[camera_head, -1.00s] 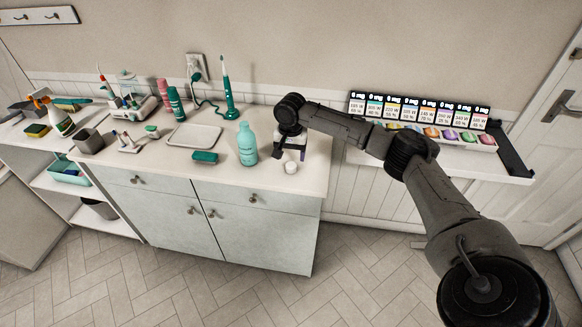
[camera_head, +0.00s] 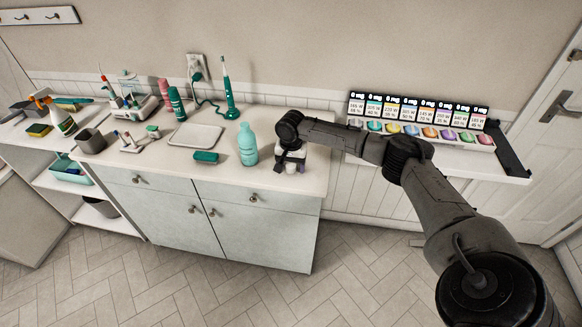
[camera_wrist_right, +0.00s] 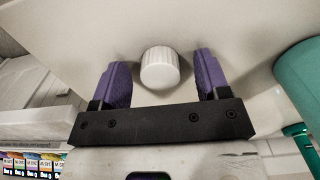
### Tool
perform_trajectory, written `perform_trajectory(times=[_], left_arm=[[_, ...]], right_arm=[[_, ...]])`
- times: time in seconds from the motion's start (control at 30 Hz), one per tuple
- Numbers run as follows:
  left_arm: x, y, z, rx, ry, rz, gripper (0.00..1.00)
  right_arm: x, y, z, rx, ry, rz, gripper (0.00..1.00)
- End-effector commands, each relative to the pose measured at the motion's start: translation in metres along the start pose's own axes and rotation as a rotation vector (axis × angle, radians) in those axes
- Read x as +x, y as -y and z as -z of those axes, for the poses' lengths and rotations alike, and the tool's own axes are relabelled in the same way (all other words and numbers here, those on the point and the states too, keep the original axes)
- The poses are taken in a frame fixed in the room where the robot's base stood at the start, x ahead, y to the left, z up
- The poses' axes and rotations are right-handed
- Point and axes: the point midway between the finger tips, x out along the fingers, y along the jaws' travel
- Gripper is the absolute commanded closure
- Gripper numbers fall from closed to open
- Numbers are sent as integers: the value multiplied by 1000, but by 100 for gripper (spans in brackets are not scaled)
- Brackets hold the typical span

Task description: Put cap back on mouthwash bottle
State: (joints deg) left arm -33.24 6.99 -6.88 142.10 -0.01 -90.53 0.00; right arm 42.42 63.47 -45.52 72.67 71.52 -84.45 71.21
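The mouthwash bottle (camera_head: 247,146) is teal and stands upright on the white counter. Its side also fills the right edge of the right wrist view (camera_wrist_right: 302,80). The white ribbed cap (camera_wrist_right: 160,68) sits on the counter to the right of the bottle. My right gripper (camera_wrist_right: 160,80) is open, with its two purple fingers on either side of the cap and a gap to each side. In the head view the right gripper (camera_head: 291,167) is low over the counter and partly covers the cap. My left gripper is not in view.
A green block-like item (camera_head: 206,157) and a pale tray (camera_head: 195,135) lie left of the bottle. A teal electric toothbrush (camera_head: 228,88) stands behind. A rack of coloured pods (camera_head: 430,133) is at the right. The counter's front edge is close to the cap.

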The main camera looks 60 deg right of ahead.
Motion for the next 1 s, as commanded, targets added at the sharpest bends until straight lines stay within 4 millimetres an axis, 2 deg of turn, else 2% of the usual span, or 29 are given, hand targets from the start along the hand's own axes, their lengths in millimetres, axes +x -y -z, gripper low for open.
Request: perform_trajectory(times=[0.07, 0.53, 0.83, 1.0], left_arm=[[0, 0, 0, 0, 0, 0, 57], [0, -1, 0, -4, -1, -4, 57], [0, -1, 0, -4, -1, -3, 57], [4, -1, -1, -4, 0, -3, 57]], right_arm=[[0, 0, 0, 0, 0, 0, 38], [0, 0, 0, 0, 0, 0, 83], [-2, 0, 0, 0, 0, 1, 84], [-12, 1, 0, 0, -1, 2, 85]])
